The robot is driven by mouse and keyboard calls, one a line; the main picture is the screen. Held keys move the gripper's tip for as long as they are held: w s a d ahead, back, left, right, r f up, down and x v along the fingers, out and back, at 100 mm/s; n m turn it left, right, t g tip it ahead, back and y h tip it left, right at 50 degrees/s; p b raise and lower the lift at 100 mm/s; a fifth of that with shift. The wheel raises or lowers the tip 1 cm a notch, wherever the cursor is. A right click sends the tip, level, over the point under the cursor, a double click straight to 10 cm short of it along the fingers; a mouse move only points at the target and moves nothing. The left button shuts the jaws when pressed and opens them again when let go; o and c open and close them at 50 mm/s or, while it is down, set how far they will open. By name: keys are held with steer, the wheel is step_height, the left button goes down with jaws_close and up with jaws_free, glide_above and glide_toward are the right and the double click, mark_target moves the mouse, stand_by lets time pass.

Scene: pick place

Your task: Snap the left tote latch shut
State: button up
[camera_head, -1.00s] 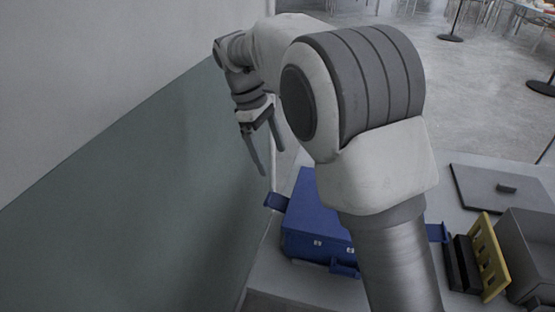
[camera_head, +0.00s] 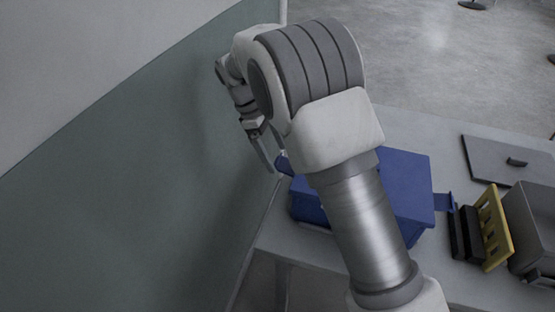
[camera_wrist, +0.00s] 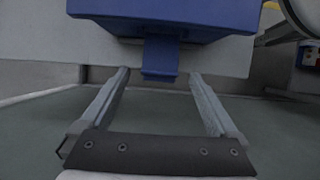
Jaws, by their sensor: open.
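The blue tote (camera_head: 408,185) stands on the grey table with its lid down, partly hidden behind my arm. Its left latch (camera_head: 284,165) sticks outward from the side near the wall. In the wrist view the tote (camera_wrist: 190,14) fills the top, and the latch (camera_wrist: 160,60) juts toward me as a blue flap. My gripper (camera_head: 268,156) is open and empty beside the left latch. In the wrist view the fingertips (camera_wrist: 160,74) stand on either side of the latch's outer end; I see no contact.
The right latch (camera_head: 443,202) also sticks out. Right of it are black blocks (camera_head: 466,234), a yellow slotted rack (camera_head: 491,229) and a grey bin (camera_head: 530,225). A dark lidded panel (camera_head: 505,163) lies behind. The green-grey wall (camera_head: 150,180) is close on my gripper's left.

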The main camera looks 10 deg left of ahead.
steer(key=shift+x, duration=1)
